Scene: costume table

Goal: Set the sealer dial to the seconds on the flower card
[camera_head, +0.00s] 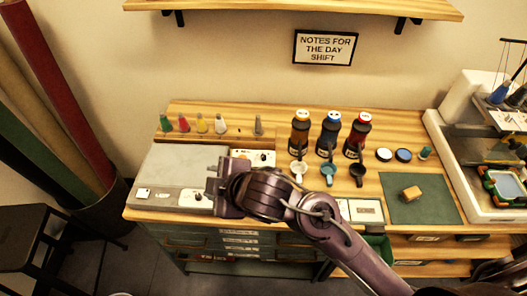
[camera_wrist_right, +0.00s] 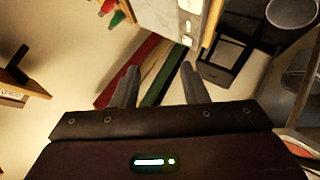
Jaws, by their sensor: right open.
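The sealer (camera_head: 180,165) is a pale grey box at the left end of the wooden table. Its front strip carries a small dark round dial (camera_head: 197,197) and a white label at its left end; the dial's setting is too small to read. My right gripper (camera_head: 213,186) is at the sealer's right front part, just right of the dial. In the wrist view the right gripper (camera_wrist_right: 159,72) has its fingers apart with nothing between them, and the sealer's pale side (camera_wrist_right: 160,18) shows beyond. I cannot identify a flower card; a white marked card (camera_head: 265,158) is partly hidden behind my arm.
Several coloured cones (camera_head: 202,124) stand behind the sealer. Three bottles (camera_head: 329,136) and small cups stand mid-table. A green mat (camera_head: 418,200) with a tan block lies right, beside a machine (camera_head: 480,150). A sign (camera_head: 324,48) hangs on the wall.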

